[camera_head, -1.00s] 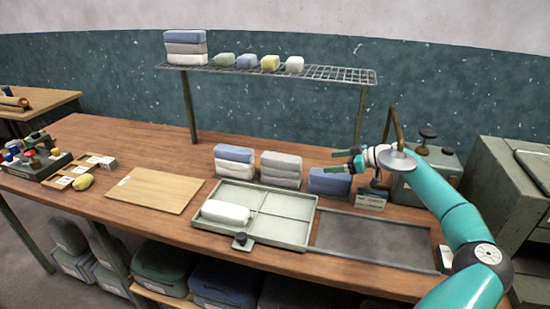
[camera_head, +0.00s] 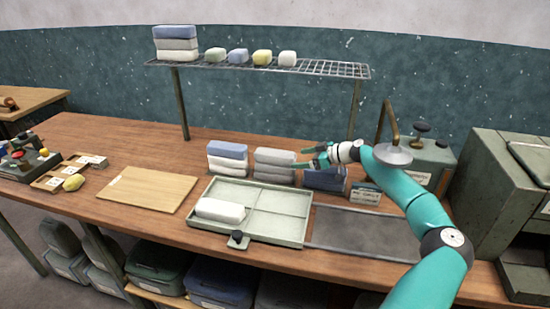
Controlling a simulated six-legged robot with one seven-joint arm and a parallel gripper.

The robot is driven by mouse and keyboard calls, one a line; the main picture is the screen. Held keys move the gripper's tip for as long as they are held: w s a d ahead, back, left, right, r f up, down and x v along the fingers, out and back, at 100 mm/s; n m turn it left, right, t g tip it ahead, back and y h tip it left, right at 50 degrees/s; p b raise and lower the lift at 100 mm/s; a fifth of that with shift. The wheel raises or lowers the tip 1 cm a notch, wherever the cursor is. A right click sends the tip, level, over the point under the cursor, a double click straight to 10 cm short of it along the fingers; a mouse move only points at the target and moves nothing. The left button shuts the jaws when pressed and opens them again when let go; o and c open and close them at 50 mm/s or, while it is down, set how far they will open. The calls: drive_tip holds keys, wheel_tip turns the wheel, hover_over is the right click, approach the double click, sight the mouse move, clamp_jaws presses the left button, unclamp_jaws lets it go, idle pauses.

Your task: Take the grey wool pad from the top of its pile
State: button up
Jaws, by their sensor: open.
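The grey wool pad (camera_head: 275,156) lies on top of the middle pile behind the divided tray, with more pale grey pads under it. My gripper (camera_head: 305,157) is open and empty, its green fingers pointing left at about the height of this top pad, by its right end. I cannot tell whether a fingertip touches the pad. A pile (camera_head: 228,151) with a blue pad on top stands just to the left. A blue pad (camera_head: 325,180) sits lower, to the right, below my gripper.
A pale green divided tray (camera_head: 281,217) holds a white pad (camera_head: 220,210) in its left part. A wire shelf (camera_head: 330,69) with pads stands behind. A wooden board (camera_head: 148,189) lies left, a dark grey mat (camera_head: 365,233) right. A small label card (camera_head: 366,194) stands near my arm.

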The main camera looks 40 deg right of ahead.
sight(296, 158)
drive_tip(key=x, duration=0.3)
drive_tip(key=shift+w+f, duration=0.15)
drive_tip(key=shift+w, duration=0.2)
drive_tip(key=c, duration=1.1)
drive_tip(key=shift+o, duration=0.2)
